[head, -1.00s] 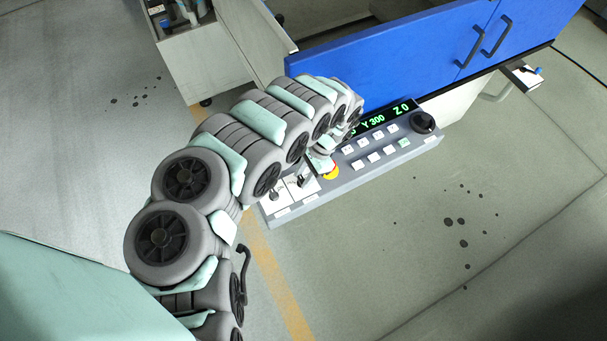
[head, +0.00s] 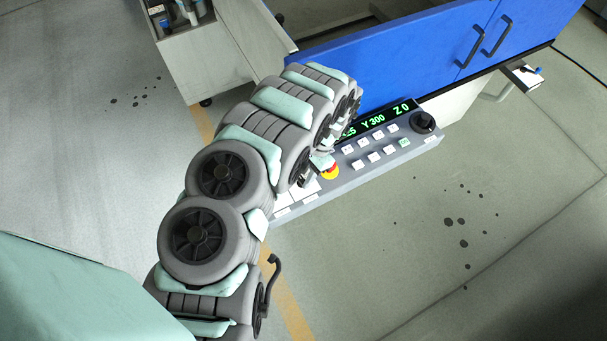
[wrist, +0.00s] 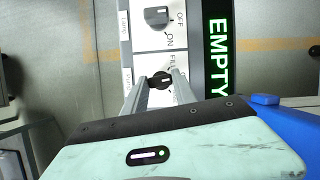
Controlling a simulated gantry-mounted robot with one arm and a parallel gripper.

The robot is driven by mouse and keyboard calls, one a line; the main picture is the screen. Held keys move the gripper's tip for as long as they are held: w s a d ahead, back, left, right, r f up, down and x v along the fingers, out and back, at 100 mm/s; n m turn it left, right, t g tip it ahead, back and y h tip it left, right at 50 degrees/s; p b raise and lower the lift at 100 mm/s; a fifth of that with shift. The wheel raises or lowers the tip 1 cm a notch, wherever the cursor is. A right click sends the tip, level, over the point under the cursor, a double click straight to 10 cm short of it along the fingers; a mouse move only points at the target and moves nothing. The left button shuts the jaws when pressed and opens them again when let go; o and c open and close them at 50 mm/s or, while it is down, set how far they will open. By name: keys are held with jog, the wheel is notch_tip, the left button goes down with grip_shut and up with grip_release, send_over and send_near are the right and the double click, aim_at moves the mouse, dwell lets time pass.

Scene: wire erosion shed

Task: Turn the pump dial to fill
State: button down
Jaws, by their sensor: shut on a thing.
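The pump dial (wrist: 160,80) is a small black knob on a white plate of the control panel (head: 378,166). In the wrist view my gripper (wrist: 161,83) is shut on it, one finger on each side. The word FILL is printed just above and right of the dial; part of the lettering around it is hidden by the fingers. A pale mark shows on the knob, but I cannot tell which setting it points to. In the head view my arm hides the dial.
A grey OFF/ON switch (wrist: 156,17) sits above the dial in the wrist view. A green display (wrist: 217,57) there reads EMPTY. The head view shows a red-and-yellow stop button (head: 329,171), several white keys, a black knob (head: 422,122) and a blue machine cover (head: 400,55).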

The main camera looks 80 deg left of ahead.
jog(key=n, duration=0.2)
jog(key=n+t+h, duration=0.1)
jog(key=n, duration=0.1)
jog(key=shift+h, duration=0.3)
jog(key=shift+s+a+n+t+h+b, duration=0.15)
jog(key=shift+n+t, duration=0.25)
jog(key=shift+n, duration=0.85)
jog(key=shift+a+n+t+h+b, duration=0.15)
jog(key=shift+n+t, duration=0.25)
jog(key=shift+n, duration=0.85)
jog(key=shift+d, duration=0.15)
jog(key=c, duration=1)
grip_release()
notch_tip(320, 180, up, 11)
notch_tip(320, 180, up, 9)
jog(key=p, duration=0.7)
send_over(303, 178)
jog(key=shift+s, duration=0.15)
